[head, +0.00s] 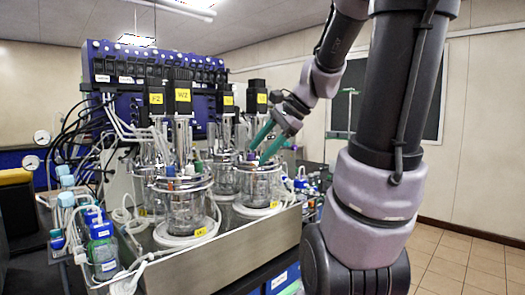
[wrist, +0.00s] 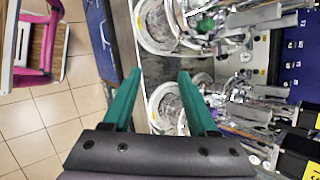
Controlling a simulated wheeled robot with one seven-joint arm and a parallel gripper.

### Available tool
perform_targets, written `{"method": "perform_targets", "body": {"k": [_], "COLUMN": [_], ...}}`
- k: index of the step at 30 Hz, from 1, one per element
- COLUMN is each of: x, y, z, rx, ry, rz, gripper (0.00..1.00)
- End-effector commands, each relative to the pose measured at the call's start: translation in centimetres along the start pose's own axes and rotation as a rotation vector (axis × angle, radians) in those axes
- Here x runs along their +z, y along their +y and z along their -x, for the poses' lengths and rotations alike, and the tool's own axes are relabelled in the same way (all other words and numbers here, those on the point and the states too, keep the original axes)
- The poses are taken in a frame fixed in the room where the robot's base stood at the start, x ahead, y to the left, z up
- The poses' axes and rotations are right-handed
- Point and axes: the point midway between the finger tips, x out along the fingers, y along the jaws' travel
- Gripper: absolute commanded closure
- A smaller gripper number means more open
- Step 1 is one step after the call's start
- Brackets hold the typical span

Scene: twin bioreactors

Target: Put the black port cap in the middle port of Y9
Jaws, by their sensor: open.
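My gripper (head: 257,156) has two green fingers, pointing down over the lid of the right front glass vessel (head: 258,187). In the wrist view the fingers (wrist: 160,73) are spread wide with nothing between them. One vessel (wrist: 165,106) lies partly behind the right finger, and another vessel (wrist: 160,28) is beyond the tips. A second front vessel (head: 183,208) stands to the left in the head view. The yellow labels are too small to read surely, so I cannot tell which vessel is Y9. I cannot make out the black port cap or the middle port.
The vessels stand on a steel tray (head: 240,238) among tubes and tall black motors (head: 183,97). Bottles with blue caps (head: 102,245) stand at the left. A blue-black control unit (head: 150,65) is behind. Open tiled floor (head: 455,262) lies at the right.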

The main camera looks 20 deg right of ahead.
Motion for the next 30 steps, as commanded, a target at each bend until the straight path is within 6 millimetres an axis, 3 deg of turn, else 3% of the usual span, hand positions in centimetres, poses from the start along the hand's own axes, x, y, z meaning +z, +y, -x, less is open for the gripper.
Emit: {"method": "perform_targets", "body": {"k": [1, 3, 6, 11, 15, 30], "x": [2.3, 4.0, 5.4, 6.5, 6.7, 6.7], "y": [1.4, 3.1, 4.8, 5.9, 6.2, 6.1], "z": [0.2, 0.5, 1.1, 1.9, 2.2, 2.2], "rx": [0.031, 0.068, 0.100, 0.118, 0.123, 0.123], "ry": [0.049, 0.120, 0.210, 0.304, 0.330, 0.330], "rz": [0.196, 0.442, 0.738, 1.024, 1.097, 1.092], "gripper": [0.41, 0.41, 0.41, 0.41, 0.41, 0.41]}}
